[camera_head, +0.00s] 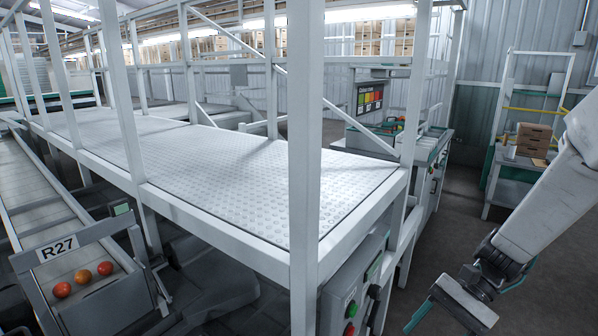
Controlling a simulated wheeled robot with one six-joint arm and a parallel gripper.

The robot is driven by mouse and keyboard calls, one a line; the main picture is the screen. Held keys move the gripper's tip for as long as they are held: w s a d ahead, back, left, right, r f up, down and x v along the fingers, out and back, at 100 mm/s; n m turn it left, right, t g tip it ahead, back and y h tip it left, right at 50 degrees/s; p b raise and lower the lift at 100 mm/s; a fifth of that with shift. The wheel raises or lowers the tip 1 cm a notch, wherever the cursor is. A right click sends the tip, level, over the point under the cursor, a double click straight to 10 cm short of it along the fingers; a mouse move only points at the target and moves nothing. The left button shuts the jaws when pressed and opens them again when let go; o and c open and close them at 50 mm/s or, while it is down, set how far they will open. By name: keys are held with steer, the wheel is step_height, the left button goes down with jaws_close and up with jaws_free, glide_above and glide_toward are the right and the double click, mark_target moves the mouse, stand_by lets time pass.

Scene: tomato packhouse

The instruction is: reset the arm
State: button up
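My arm (557,190) comes in from the right edge and slopes down to the left. My gripper (446,306) is at the bottom right, low over the dark floor and right of the control box. Grey parts and a teal edge of it show, and the bottom of the picture cuts it off. I cannot tell whether its fingers are open or shut. No object is visible in it.
A white-framed conveyor table (220,180) with posts fills the middle. A control box (350,290) is at its near end. The R27 chute (30,195) holds three tomatoes (83,277). A bench (510,165) with cartons (533,138) stands behind my arm. Floor between is clear.

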steer(key=s+d+r+n+t+h, duration=0.2)
steer(key=s+r+n+t+h, duration=0.4)
steer(key=s+r+n+h, duration=0.3)
steer(key=s+r, duration=0.3)
steer(key=r, duration=0.3)
steer(key=shift+s+d+r+h, duration=0.2)
steer(key=shift+s+d+h, duration=0.05)
steer(key=shift+d+h, duration=0.05)
